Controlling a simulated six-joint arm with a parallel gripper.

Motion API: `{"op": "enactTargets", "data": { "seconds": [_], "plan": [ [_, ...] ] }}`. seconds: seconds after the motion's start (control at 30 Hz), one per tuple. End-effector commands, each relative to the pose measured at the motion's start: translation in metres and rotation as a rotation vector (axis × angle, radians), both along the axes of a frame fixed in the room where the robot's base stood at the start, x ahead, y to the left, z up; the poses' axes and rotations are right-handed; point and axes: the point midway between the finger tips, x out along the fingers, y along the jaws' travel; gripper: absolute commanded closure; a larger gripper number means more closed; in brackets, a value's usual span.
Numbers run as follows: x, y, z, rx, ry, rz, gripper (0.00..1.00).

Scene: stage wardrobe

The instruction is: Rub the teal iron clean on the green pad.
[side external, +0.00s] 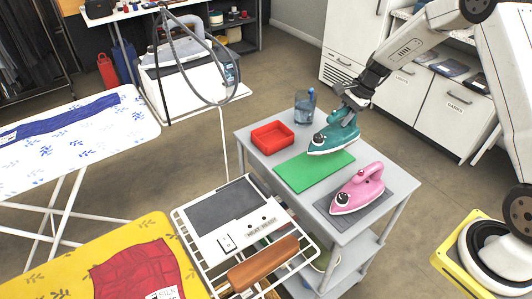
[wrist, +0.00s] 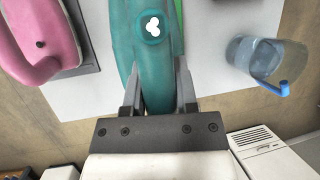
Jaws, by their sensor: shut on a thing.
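The teal iron (side external: 334,136) is held over the far right part of the green pad (side external: 305,172) on the grey cart. My gripper (side external: 348,103) is shut on the iron's handle from above. In the wrist view the handle of the teal iron (wrist: 154,70) sits between the two fingers of my gripper (wrist: 160,95). The iron's soleplate looks close to the pad, but I cannot tell whether it touches. Only a thin strip of the green pad (wrist: 178,30) shows in the wrist view; the iron hides the rest.
A pink iron (side external: 358,190) rests on a dark grey mat (side external: 356,214) at the cart's near end. A red tray (side external: 272,136) and a clear jug (side external: 304,107) stand on the cart's far side. A white heat-press rack (side external: 240,225) stands left of the cart.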

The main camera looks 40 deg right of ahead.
Motion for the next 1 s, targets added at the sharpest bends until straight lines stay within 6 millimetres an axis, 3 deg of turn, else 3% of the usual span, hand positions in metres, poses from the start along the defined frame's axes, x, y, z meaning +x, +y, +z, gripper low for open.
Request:
{"op": "enactTargets", "data": {
  "seconds": [0.77, 0.83, 1.0],
  "plan": [
    [0.001, 0.0, -0.062, 0.0, -0.001, 0.0, 1.0],
    [0.0, 0.0, -0.076, 0.0, 0.001, -0.001, 1.0],
    [0.002, 0.015, -0.076, 0.001, -0.001, 0.002, 1.0]
  ]
}}
